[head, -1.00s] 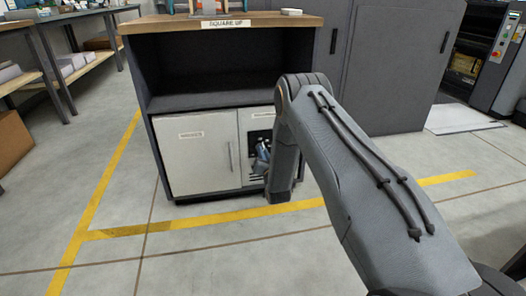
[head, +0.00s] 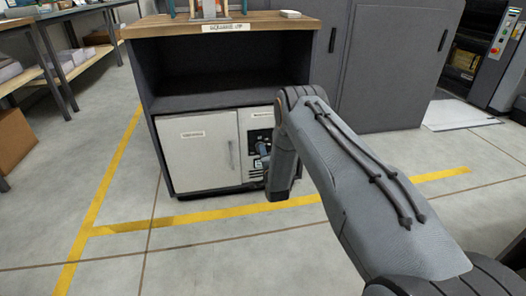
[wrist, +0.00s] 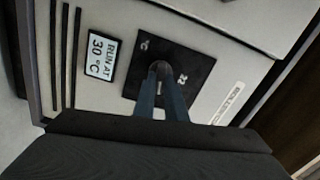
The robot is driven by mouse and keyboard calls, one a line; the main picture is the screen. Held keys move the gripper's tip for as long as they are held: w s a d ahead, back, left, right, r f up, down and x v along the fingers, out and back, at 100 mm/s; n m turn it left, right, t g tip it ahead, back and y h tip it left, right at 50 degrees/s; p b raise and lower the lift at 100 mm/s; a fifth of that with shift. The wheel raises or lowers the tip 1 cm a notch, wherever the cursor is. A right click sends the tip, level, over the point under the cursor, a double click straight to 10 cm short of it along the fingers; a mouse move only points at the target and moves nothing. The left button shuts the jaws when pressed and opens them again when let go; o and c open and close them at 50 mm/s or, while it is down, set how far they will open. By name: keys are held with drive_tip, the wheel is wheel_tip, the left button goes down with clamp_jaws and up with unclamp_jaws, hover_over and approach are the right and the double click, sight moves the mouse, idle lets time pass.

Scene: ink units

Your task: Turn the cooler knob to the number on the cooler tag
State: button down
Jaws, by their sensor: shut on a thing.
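The cooler (head: 256,145) is the light panel at the lower right of the cabinet in the head view, partly hidden by my arm. In the wrist view, its tag (wrist: 102,56) reads "RUN AT 30 °C". A black dial plate (wrist: 196,66) sits right of the tag. The cooler knob (wrist: 160,68) is at the middle of the plate, mostly hidden between my fingers. My gripper (wrist: 161,88) is shut on the knob.
Dark vent slots (wrist: 66,55) lie left of the tag. A white cabinet door (head: 197,152) with a handle stands left of the cooler. Above is an open dark shelf (head: 210,75) under a wooden top (head: 170,27). Floor with yellow tape (head: 190,220) is clear in front.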

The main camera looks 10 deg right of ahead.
drive_tip(key=shift+f+m, duration=0.1)
drive_tip(key=shift+m, duration=1.1)
drive_tip(key=shift+p, duration=0.3)
drive_tip(key=c, duration=1.8)
unclamp_jaws()
drive_tip(key=shift+s, duration=0.15)
drive_tip(key=s+p, duration=0.2)
drive_tip(key=s, duration=0.5)
drive_tip(key=shift+s+p, duration=0.35)
drive_tip(key=shift+p, duration=0.05)
